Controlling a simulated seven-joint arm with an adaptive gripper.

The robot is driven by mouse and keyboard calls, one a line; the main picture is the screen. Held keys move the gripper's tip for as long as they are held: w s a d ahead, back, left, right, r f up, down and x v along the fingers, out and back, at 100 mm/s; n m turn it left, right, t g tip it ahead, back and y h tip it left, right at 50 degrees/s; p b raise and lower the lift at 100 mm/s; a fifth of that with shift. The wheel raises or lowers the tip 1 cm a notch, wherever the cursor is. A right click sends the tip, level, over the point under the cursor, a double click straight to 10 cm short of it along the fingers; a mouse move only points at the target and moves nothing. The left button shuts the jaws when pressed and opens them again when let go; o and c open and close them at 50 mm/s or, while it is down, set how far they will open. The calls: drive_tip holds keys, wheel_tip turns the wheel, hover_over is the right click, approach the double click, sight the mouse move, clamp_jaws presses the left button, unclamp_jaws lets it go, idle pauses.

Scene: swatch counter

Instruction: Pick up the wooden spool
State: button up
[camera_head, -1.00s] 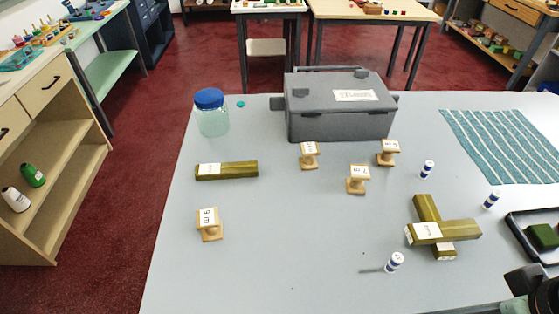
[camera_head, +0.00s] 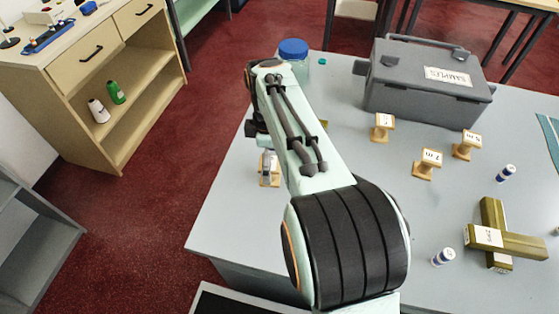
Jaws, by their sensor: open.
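One spool (camera_head: 270,178) is at the left, near the counter's left edge. Three others stand right of my arm: one (camera_head: 381,128) by the case, one (camera_head: 426,165) nearer, and one (camera_head: 466,146) farther right. My arm reaches over the counter from the front. My gripper (camera_head: 265,154) points down at the left spool and is open. It overlaps the spool's top in the picture; whether it touches is unclear. The arm hides part of the gripper.
A grey case (camera_head: 425,95) marked SAMPLES and a blue-lidded jar (camera_head: 293,50) stand at the back. Crossed olive bars (camera_head: 510,242) lie at the right, with small blue-and-white cylinders (camera_head: 443,257) around them. Another olive bar is mostly behind my arm.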

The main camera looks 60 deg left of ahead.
drive_tip(key=shift+f, duration=1.85)
drive_tip(key=c, duration=1.2)
drive_tip(key=shift+c, duration=0.2)
